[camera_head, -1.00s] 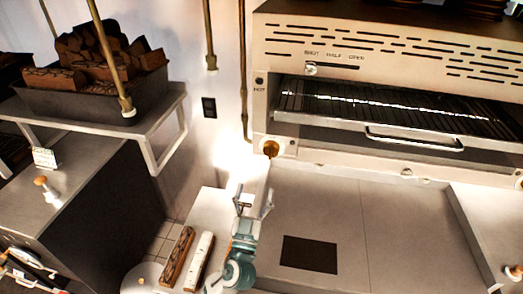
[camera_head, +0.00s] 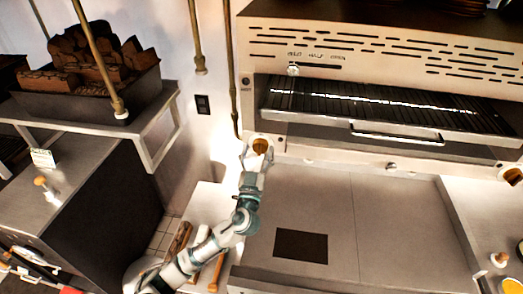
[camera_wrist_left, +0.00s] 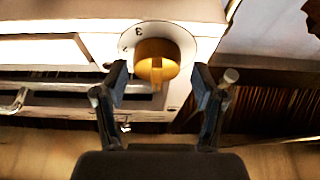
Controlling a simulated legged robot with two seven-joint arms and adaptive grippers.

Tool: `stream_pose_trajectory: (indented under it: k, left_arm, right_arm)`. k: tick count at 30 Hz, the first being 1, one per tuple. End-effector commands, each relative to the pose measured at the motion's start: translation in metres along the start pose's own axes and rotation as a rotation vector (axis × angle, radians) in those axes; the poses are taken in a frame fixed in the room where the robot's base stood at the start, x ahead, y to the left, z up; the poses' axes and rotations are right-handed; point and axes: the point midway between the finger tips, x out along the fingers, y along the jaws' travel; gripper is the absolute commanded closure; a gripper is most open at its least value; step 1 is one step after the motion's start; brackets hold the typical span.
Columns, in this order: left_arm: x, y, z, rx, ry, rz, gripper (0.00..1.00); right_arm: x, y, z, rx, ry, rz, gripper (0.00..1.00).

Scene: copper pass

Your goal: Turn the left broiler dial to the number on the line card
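The left broiler dial (camera_head: 261,146) is a brass knob on a white round plate at the broiler's lower left corner. In the left wrist view the dial (camera_wrist_left: 157,62) has a pointer tab that points down in the picture; a 3 shows on the plate, and another mark beside it is hard to read. My left gripper (camera_head: 253,165) is at the dial. In the left wrist view its open fingers (camera_wrist_left: 160,84) stand either side of the knob, with visible gaps. A small white card (camera_head: 43,158) stands on the left counter; its writing is too small to read. My right gripper is out of view.
The broiler's rack (camera_head: 380,105) and front handle (camera_head: 398,135) are right of the dial. Another brass dial (camera_head: 513,176) is at the right edge. A steel worktop (camera_head: 390,215) with a dark square lies below. A brass pole (camera_head: 233,80) hangs left of the broiler.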

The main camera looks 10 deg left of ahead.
Motion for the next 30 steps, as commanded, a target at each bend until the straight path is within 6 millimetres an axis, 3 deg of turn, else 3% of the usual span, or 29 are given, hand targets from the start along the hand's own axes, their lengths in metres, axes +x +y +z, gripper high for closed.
stream_pose_trajectory:
  k: [1,5,6,17,30]
  left_arm:
    - [0.0,0.0,0.0,0.0,0.0,0.0,0.5]
    - [0.0,0.0,0.0,0.0,0.0,0.0,0.83]
    - [0.0,0.0,0.0,0.0,0.001,-0.001,0.86]
    - [0.0,-0.001,-0.001,0.049,0.001,0.019,0.86]
    - [0.002,-0.003,-0.005,0.364,0.003,0.147,0.86]
  right_arm:
    - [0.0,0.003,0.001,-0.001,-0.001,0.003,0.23]
    - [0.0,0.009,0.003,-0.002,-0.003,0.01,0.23]
    - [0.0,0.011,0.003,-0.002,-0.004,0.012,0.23]
    - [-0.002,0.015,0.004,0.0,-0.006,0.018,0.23]
    - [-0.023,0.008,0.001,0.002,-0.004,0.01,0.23]
